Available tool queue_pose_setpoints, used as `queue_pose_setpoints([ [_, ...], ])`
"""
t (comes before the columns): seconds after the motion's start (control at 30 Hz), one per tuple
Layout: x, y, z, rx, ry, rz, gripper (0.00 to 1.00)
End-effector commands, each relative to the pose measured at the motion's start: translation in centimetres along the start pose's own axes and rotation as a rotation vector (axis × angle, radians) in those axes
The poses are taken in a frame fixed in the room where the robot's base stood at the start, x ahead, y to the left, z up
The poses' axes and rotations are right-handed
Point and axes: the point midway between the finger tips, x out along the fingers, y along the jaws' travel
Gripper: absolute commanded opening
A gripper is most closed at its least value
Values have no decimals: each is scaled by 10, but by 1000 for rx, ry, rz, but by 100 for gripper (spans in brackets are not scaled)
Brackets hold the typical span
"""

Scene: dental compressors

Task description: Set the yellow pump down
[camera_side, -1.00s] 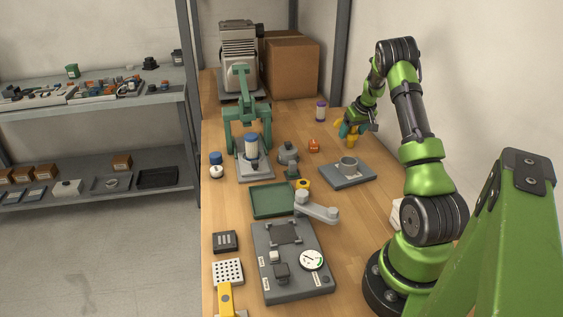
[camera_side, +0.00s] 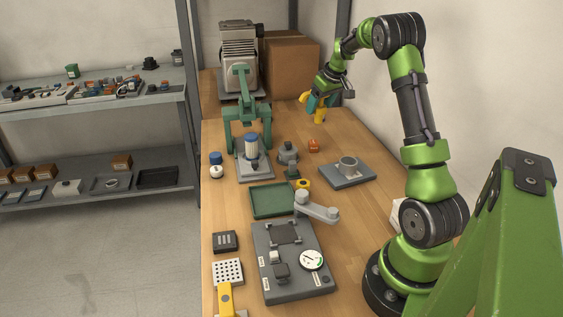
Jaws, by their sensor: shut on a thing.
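The yellow pump (camera_side: 319,115) is in my gripper (camera_side: 318,103), at the back right of the wooden bench. My gripper is shut on it, with teal parts showing beside the yellow. The pump appears held above the bench top, in front of the cardboard box. The gripper hides part of the pump, and its exact height is hard to judge at this size.
A grey plate with a round cup (camera_side: 347,172) lies below and right. An orange part (camera_side: 314,146) sits nearby. A green press (camera_side: 246,115) stands left, a green tray (camera_side: 272,200) in the middle. A cardboard box (camera_side: 291,68) is behind. Bare wood shows around the plate.

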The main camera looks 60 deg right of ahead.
Motion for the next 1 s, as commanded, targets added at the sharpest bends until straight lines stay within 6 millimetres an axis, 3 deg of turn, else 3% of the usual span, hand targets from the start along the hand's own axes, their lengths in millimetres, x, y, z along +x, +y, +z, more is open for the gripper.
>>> queue_pose_setpoints([
  [0.03, -1, -27, -4, -75, 2, -33, 40],
  [0.27, -4, -138, 1, -449, 2, -187, 40],
  [0.4, -11, -202, 18, -710, 1, -295, 40],
  [0.57, -20, -261, 45, -1011, 1, -420, 40],
  [0.73, -24, -289, 71, -1247, 0, -517, 40],
  [1.0, -16, -292, 84, -1385, 0, -577, 40],
])
